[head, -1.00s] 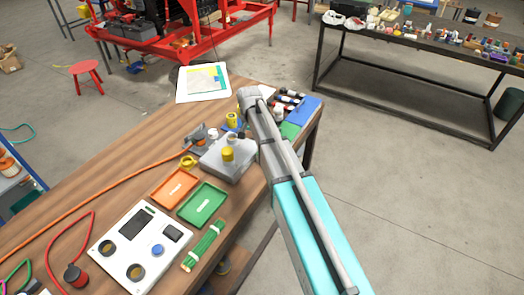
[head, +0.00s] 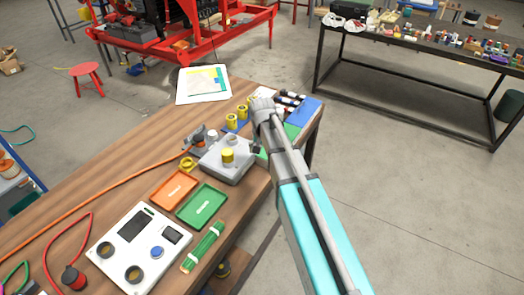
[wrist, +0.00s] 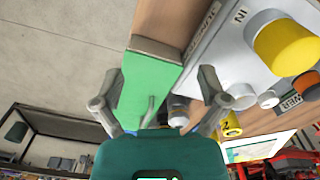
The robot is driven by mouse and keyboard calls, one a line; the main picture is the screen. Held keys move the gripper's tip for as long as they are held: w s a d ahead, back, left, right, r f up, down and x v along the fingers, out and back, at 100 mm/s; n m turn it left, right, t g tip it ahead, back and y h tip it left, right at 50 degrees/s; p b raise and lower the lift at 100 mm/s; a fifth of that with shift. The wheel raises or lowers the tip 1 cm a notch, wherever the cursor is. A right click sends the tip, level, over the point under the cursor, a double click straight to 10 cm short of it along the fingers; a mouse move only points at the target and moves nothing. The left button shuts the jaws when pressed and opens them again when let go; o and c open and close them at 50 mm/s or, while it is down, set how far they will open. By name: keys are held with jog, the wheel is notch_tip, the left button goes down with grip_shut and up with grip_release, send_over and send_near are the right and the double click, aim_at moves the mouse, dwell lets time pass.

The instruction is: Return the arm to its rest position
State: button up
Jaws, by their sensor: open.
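My arm (head: 300,200) reaches up from the lower right of the head view, over the bench's right end. In the wrist view my gripper (wrist: 158,85) is open, with its two fingers apart and nothing held between them. A green mat or panel (wrist: 150,75) on the bench lies beyond and between the fingers. In the head view my gripper is mostly hidden behind the wrist, near the grey pump block (head: 226,160) with a yellow cap (head: 228,155).
The wooden bench (head: 120,170) holds an orange tray (head: 174,189), a green tray (head: 203,206), a white panel (head: 135,248) and yellow fittings (head: 232,120). An orange hose (head: 110,185) crosses it. Open floor (head: 420,220) lies right of the bench, before a dark-framed table (head: 400,80).

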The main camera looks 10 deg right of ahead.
jog(key=s+d+n, duration=0.1)
jog(key=s+d, duration=0.3)
jog(key=s, duration=0.4)
jog(key=s+d+n, duration=0.2)
jog(key=s+d, duration=0.1)
jog(key=s, duration=0.6)
jog(key=shift+s+d, duration=0.15)
jog(key=shift+d, duration=0.2)
